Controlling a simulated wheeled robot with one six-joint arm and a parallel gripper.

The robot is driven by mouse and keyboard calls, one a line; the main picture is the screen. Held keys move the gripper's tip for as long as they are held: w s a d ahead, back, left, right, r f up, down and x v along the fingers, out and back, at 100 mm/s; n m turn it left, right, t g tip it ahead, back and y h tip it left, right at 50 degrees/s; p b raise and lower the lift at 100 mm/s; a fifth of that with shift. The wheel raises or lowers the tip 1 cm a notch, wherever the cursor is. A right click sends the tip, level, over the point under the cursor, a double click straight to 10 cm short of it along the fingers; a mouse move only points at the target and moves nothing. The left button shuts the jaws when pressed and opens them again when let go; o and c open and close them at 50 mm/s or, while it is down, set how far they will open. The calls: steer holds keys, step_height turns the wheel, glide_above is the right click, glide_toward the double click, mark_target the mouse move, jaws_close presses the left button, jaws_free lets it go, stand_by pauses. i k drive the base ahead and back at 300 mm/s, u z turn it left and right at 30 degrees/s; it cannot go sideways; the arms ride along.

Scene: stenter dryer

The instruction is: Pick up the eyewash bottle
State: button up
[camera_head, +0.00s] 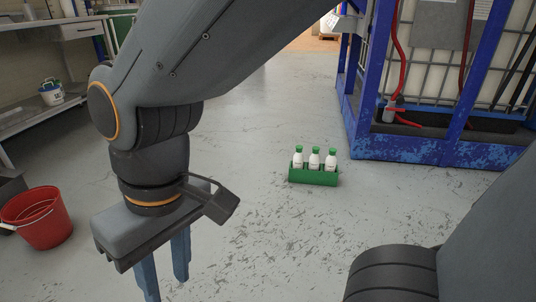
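Three white eyewash bottles with green caps stand upright in a green holder (314,177) on the floor, right of the picture's middle. They are the left bottle (298,160), the middle bottle (314,160) and the right bottle (330,160). The holder hides their lower parts. My gripper (166,275) hangs at the lower left, nearer to the camera and left of the bottles, pointing down. Its two blue fingers stand apart with nothing seen between them. One fingertip is close to the bottom edge of the picture.
A blue metal frame (415,152) with a white caged tank stands behind and right of the bottles. A red bucket (38,220) stands at the left. The scuffed floor around the holder is clear.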

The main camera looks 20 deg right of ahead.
mark_target(330, 165)
steer(key=u, duration=0.15)
steer(key=i, duration=1.5)
steer(key=z, duration=1.3)
steer(key=i, duration=0.6)
steer(key=z, duration=0.6)
